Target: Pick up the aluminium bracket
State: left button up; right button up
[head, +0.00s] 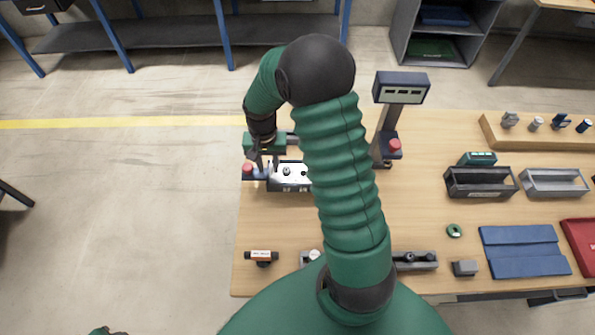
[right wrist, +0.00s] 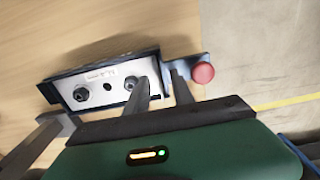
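A bright silver plate (head: 289,176) with two dark round knobs sits in a dark holder at the table's left back. It also shows in the right wrist view (right wrist: 108,86), with a small label and a dark hole. I cannot tell whether this plate is the aluminium bracket; no other piece is clearly one. My right gripper (head: 266,170) points down over the holder's left end. Its two fingers (right wrist: 165,80) are apart, with a narrow gap and nothing clearly held between them. My right arm hides part of the plate and the table middle. My left gripper is out of view.
A red button (head: 247,168) on a blue base stands beside the right gripper. A display post (head: 402,88) with another red button rises right of my arm. Bins (head: 480,184), a blue mat (head: 524,251) and small parts occupy the right side.

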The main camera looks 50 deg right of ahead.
jog(key=shift+d+f, duration=0.1)
jog(key=shift+f, duration=0.3)
jog(key=shift+d+f, duration=0.15)
jog(key=shift+d, duration=0.15)
jog(key=c, duration=0.5)
jog(key=shift+a, duration=0.1)
grip_shut()
jog(key=shift+a, duration=0.15)
